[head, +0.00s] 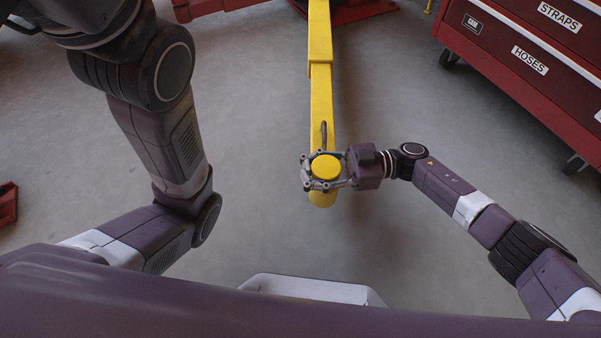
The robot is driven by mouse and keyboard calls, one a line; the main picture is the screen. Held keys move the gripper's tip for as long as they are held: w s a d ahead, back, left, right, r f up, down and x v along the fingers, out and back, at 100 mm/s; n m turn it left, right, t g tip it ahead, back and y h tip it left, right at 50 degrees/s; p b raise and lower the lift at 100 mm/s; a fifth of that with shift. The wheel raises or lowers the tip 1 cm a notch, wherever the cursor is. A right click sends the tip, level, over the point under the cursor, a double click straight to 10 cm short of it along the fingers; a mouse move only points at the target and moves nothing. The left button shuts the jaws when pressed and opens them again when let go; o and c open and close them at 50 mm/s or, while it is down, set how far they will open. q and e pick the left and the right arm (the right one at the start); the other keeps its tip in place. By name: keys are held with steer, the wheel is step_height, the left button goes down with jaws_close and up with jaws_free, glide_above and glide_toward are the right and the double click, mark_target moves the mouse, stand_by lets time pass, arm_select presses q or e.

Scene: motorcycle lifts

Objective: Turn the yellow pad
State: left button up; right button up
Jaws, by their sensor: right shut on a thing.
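The yellow pad (325,167) is a round disc near the close end of a long yellow lift arm (320,95). My right gripper (322,170) comes in from the right, with its fingers around the pad's sides, and is shut on it. A small dark upright rod or handle (323,134) shows on the arm just behind the pad. My left arm comes in from the left and bends in the upper left of the head view; its gripper is out of the picture.
A red tool cabinet (500,62) on casters, with drawers labelled STRAPS and HOSES, stands at the right. Red lift parts (220,6) lie at the top, and a red piece (7,203) is at the left edge. Grey floor (250,120) is clear around the yellow arm.

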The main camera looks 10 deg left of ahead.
steer(key=shift+s+d+f+n+g+b, duration=0.1)
steer(key=shift+d+f+n+g+b, duration=0.05)
steer(key=shift+d+f+g+b, duration=0.15)
steer(key=shift+d+f+n+g+b, duration=0.1)
steer(key=shift+f+n+g, duration=0.1)
steer(key=shift+f, duration=0.15)
steer(key=shift+s+h, duration=0.1)
steer(key=shift+h, duration=0.2)
steer(key=o, duration=1)
steer(key=shift+c, duration=0.2)
steer(key=o, duration=0.5)
steer(key=shift+a+r, duration=0.15)
steer(key=shift+r, duration=0.1)
steer(key=v, duration=1.2)
steer(key=shift+o, duration=0.3)
